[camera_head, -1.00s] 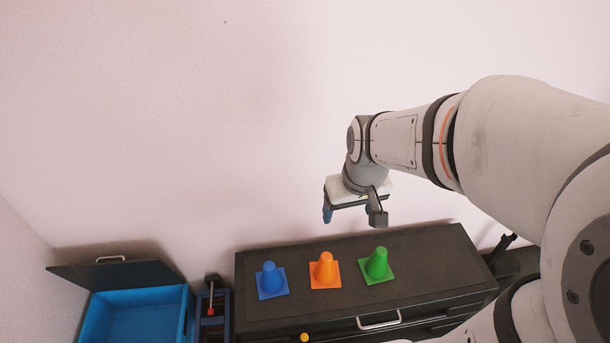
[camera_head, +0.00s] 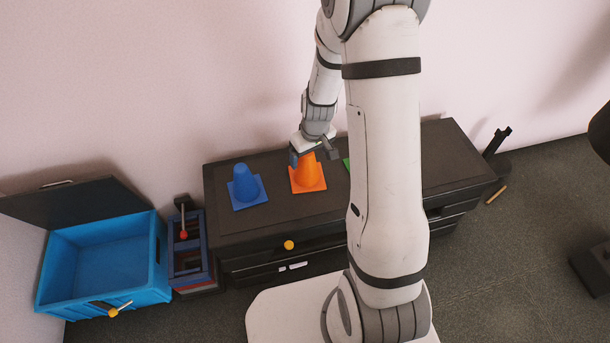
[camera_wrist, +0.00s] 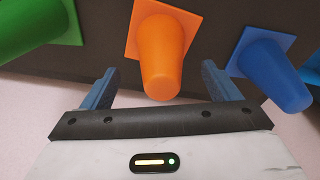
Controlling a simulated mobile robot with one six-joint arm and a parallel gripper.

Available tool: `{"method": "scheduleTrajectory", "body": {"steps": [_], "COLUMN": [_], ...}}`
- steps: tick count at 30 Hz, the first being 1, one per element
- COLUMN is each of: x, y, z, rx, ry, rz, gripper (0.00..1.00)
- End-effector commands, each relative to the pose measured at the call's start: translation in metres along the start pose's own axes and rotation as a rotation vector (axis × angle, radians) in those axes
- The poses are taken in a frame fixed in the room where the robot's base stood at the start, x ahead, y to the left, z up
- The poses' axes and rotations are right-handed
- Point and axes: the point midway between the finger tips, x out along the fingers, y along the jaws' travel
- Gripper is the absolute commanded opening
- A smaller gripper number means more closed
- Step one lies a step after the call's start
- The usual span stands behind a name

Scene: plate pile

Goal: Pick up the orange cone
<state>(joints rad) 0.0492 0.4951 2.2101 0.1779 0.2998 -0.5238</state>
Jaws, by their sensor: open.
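The orange cone (camera_head: 308,174) stands upright on its square base on the dark cabinet top, between the blue cone (camera_head: 246,187) and the green cone (camera_head: 347,163), which is mostly hidden by my arm. My gripper (camera_head: 314,156) is open just above and behind the orange cone's tip. In the wrist view the orange cone (camera_wrist: 162,50) lies ahead, between the lines of the two blue fingers of my gripper (camera_wrist: 160,85), with its tip near them. I cannot tell whether they touch. The green cone (camera_wrist: 35,25) is at left and the blue cone (camera_wrist: 272,70) at right.
The dark cabinet (camera_head: 275,218) stands against the wall. A blue open box (camera_head: 100,262) with a dark lid and a small blue rack (camera_head: 188,245) stand to its left. A yellow knob (camera_head: 289,245) is on the cabinet's front. A dark post (camera_head: 497,142) stands at right.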

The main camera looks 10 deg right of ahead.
Motion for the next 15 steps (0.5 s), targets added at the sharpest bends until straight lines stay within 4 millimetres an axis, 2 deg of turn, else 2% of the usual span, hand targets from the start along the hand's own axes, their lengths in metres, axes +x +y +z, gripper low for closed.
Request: {"method": "scheduleTrajectory", "body": {"steps": [11,15], "x": [0.049,0.054], "y": [-0.001,-0.001], "z": [-0.007,-0.007], "rx": [0.001,0.002], "ry": [-0.002,0.000], "rz": [-0.001,0.000], "gripper": [0.82,0.82]}}
